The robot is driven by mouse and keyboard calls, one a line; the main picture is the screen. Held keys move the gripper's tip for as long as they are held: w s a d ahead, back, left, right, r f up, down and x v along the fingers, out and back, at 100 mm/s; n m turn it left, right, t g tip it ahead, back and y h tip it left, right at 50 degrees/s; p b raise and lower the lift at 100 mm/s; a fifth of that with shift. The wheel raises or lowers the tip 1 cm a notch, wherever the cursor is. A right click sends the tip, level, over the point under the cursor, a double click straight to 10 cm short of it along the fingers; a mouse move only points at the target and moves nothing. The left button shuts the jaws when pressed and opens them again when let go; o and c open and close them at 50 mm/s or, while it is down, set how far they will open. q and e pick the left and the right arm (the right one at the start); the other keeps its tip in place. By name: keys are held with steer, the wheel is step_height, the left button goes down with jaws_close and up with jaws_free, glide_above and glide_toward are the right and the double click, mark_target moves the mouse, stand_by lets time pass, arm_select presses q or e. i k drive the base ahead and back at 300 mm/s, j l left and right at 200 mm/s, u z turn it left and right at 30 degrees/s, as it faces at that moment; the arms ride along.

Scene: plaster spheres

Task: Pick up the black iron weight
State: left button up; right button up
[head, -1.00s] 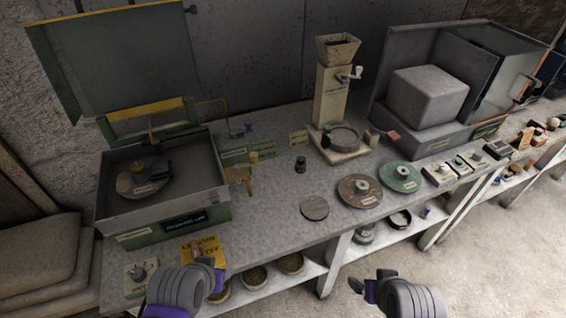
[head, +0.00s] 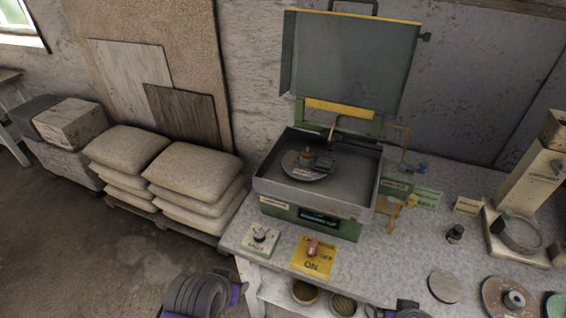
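A small black weight (head: 455,233) with a knob-like top stands upright on the grey speckled bench (head: 415,265), right of the green machine. It looks like the iron weight. My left gripper (head: 238,287) is at the bottom edge, in front of the bench's left end and well away from the weight. My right gripper (head: 404,306) is at the bottom edge, below and left of the weight, mostly cut off. Neither gripper touches the weight. Their fingers are too hidden to tell if they are open.
The green machine (head: 315,222) has its lid (head: 350,65) raised; a disc and a dark block sit inside. A yellow switch plate (head: 312,263) and a dial box (head: 260,239) stand in front. A flat round disc (head: 445,287) lies near the weight. Stacked sacks (head: 195,168) are left.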

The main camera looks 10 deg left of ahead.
mark_target(454, 235)
steer(key=z, duration=1.25)
steer(key=i+l, duration=0.45)
steer(key=l, duration=0.15)
steer(key=i+l+u, duration=0.2)
steer(key=u, duration=0.15)
steer(key=i+l+u, duration=0.15)
steer(key=l+u, duration=0.2)
steer(key=l, duration=0.15)
steer(key=u, duration=1.55)
